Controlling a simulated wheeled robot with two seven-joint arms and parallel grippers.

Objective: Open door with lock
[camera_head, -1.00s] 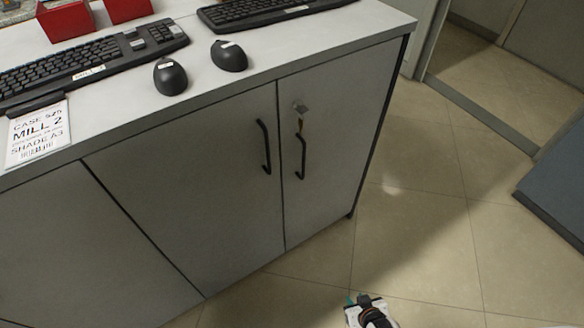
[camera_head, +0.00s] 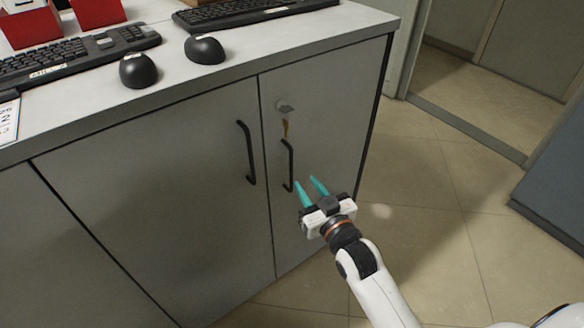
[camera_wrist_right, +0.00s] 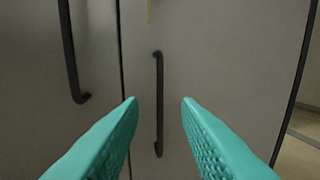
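The right cabinet door (camera_head: 330,118) is shut and carries a black vertical handle (camera_head: 291,165). Above the handle is a lock with a key (camera_head: 285,107), and a yellowish tag hangs from it. The left door (camera_head: 175,170) is shut and has its own black handle (camera_head: 247,153). My right gripper (camera_head: 311,186) is open and empty, just in front of the right door near its handle's lower end. In the right wrist view the right handle (camera_wrist_right: 159,105) stands between the two teal fingers, ahead of the tips, apart from them. My left gripper is not in view.
The countertop (camera_head: 235,58) above the doors holds two black mice (camera_head: 138,70), keyboards (camera_head: 75,58) and red boxes (camera_head: 98,10). Open tiled floor (camera_head: 430,200) lies to the right. A dark blue-grey block (camera_head: 555,190) stands at the right edge.

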